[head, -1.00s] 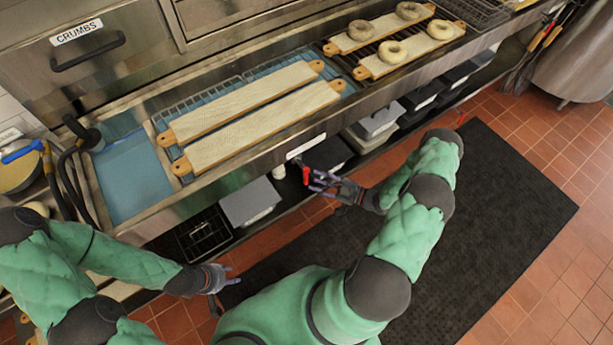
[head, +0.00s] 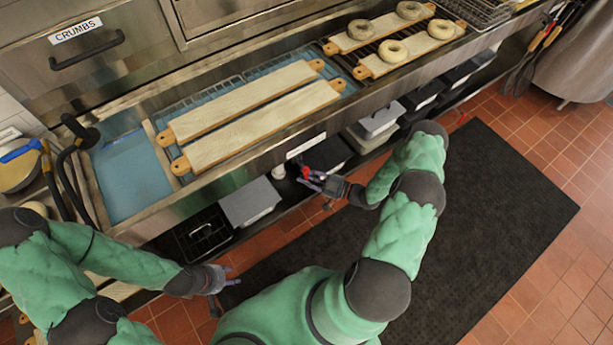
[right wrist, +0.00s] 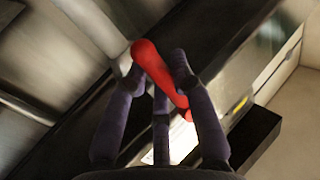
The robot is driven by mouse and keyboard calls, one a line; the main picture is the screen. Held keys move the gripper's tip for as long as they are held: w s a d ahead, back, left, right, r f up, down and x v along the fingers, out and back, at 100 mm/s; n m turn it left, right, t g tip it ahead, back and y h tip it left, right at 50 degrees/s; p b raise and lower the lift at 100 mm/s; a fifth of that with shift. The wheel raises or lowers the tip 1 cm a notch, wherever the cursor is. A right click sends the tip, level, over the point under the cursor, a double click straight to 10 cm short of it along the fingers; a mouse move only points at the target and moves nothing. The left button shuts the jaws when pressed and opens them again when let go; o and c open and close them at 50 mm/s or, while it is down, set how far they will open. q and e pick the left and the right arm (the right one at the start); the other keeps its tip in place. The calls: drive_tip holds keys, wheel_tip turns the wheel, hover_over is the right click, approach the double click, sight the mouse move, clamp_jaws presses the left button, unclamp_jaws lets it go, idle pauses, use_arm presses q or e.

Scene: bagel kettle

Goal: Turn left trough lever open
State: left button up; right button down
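The red lever (head: 306,172) sits under the front edge of the trough (head: 240,176), near a white label. In the right wrist view the red lever (right wrist: 158,72) runs diagonally between the fingers of my right gripper (right wrist: 160,80). The fingers stand on both sides of it; whether they press on it I cannot tell. In the head view my right gripper (head: 313,181) is at the lever, below the trough's front edge. My left gripper (head: 225,281) hangs low at the left, away from the trough, and looks empty.
Two long boards (head: 262,124) lie over the trough, and two boards with bagels (head: 392,51) lie further right. A shelf below holds grey containers (head: 250,203). A dark mat (head: 470,220) covers the tiled floor in front.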

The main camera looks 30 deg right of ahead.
drive_tip(key=shift+d, duration=0.1)
drive_tip(key=d+r+n+g+h+p, duration=0.2)
drive_tip(key=d+r+n+g+h, duration=0.1)
drive_tip(key=n+h, duration=0.7)
drive_tip(key=shift+w+d+r+n, duration=0.15)
drive_tip(key=shift+d+r+n, duration=0.55)
drive_tip(key=shift+r, duration=0.65)
drive_tip(key=shift+d, duration=0.1)
drive_tip(key=c, duration=1)
unclamp_jaws()
drive_tip(key=shift+r, duration=0.1)
drive_tip(key=v, duration=1.2)
